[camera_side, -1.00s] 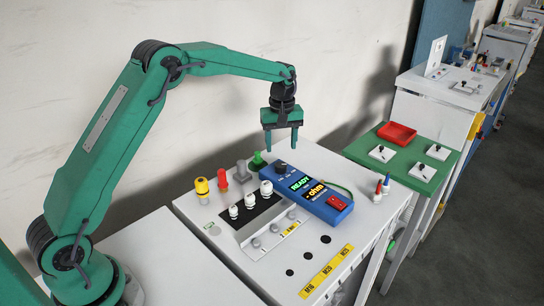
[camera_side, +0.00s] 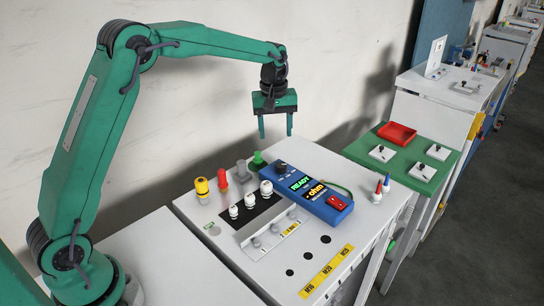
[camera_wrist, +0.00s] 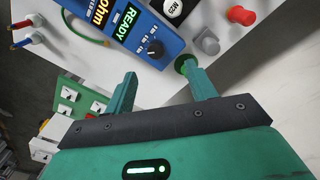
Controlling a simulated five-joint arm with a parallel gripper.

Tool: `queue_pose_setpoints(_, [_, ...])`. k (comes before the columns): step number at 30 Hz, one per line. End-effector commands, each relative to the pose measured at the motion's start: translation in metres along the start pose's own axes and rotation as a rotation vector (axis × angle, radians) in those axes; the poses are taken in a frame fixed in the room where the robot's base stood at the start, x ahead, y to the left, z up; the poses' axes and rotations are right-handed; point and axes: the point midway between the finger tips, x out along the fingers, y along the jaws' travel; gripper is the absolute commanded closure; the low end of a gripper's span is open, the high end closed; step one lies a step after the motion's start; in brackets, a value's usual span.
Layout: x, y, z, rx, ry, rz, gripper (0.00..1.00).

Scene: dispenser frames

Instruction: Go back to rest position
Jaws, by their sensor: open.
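My green gripper (camera_side: 275,129) hangs open and empty above the back edge of the white workbench, fingers pointing down. In the wrist view its two fingers (camera_wrist: 162,92) stand apart with nothing between them. The blue ohm meter (camera_side: 314,196) lies on the bench below and to the right of my gripper, its display reading READY. A green peg (camera_side: 258,160) stands near the bench's back edge, below my gripper. In the wrist view the green peg (camera_wrist: 185,63) shows beside the right finger; I cannot tell contact there, but the side view shows them apart.
Yellow (camera_side: 202,190), red (camera_side: 223,181) and grey (camera_side: 242,171) pegs stand left of the meter. White cylinders (camera_side: 266,188) stand by a black patch. A green table (camera_side: 427,182) with a red tray (camera_side: 396,133) is at right. The wall is behind.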

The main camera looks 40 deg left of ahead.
Motion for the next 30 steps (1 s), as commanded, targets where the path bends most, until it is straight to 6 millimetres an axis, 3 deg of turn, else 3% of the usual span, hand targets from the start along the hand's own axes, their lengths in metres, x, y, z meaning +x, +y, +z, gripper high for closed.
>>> queue_pose_setpoints(6, [-0.043,-0.023,0.025,0.110,0.041,0.041,0.44])
queue_pose_setpoints(15, [-0.086,-0.059,0.064,0.265,0.099,0.088,0.44])
queue_pose_setpoints(30, [-0.122,-0.130,0.133,0.516,0.213,0.150,0.44])
